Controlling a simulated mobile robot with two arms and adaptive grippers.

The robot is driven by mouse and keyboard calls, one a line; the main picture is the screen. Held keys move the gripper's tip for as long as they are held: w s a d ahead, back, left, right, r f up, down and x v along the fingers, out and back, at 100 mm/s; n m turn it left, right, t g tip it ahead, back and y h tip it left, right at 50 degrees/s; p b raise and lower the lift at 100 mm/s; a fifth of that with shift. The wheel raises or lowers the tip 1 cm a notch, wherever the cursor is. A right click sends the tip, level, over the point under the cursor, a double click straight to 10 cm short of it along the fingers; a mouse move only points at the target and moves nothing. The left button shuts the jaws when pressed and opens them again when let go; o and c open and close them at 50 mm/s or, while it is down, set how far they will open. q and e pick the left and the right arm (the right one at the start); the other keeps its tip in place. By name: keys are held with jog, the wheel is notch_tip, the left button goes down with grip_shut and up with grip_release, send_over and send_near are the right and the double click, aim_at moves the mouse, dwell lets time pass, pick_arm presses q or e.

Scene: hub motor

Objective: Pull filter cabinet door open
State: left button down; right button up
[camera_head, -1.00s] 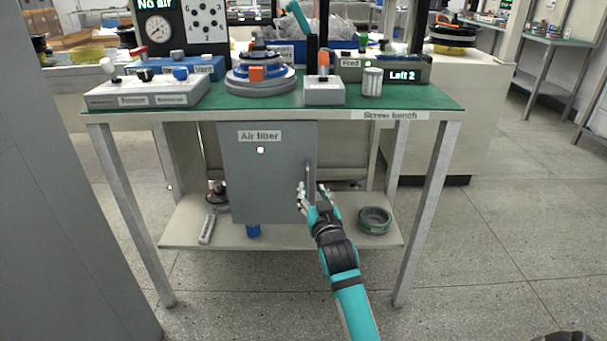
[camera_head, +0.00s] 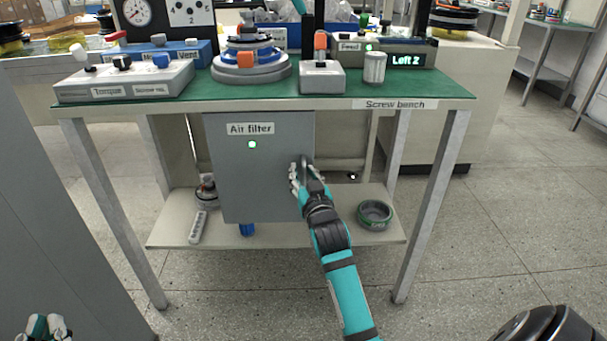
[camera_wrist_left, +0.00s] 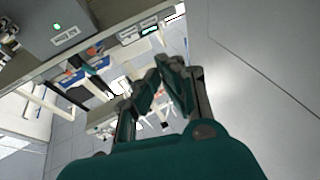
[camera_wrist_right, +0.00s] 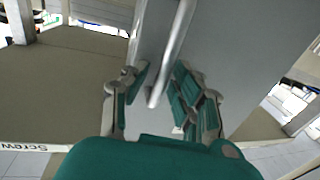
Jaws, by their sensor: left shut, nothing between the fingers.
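The grey air filter cabinet door (camera_head: 255,180) hangs under the screw bench and looks closed. Its vertical bar handle (camera_wrist_right: 172,50) is near the door's right edge. My right gripper (camera_head: 306,178) is at this handle. In the right wrist view the handle lies between the spread fingers of my right gripper (camera_wrist_right: 160,90), with a gap visible on at least one side; I cannot tell whether either finger touches it. My left gripper (camera_head: 46,328) is low at the bottom left, away from the cabinet. In the left wrist view its fingers (camera_wrist_left: 168,65) come together, shut and empty.
The green bench top (camera_head: 420,90) carries control boxes and a round stacked fixture (camera_head: 250,62). On the lower shelf (camera_head: 290,236) lie a dark ring-shaped part (camera_head: 375,214) and a white strip (camera_head: 198,226). Bench legs (camera_head: 432,205) stand either side. The floor in front is clear.

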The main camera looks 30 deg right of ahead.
grip_shut()
pick_arm(q)
jog(key=shift+f, duration=0.1)
dwell(0.3)
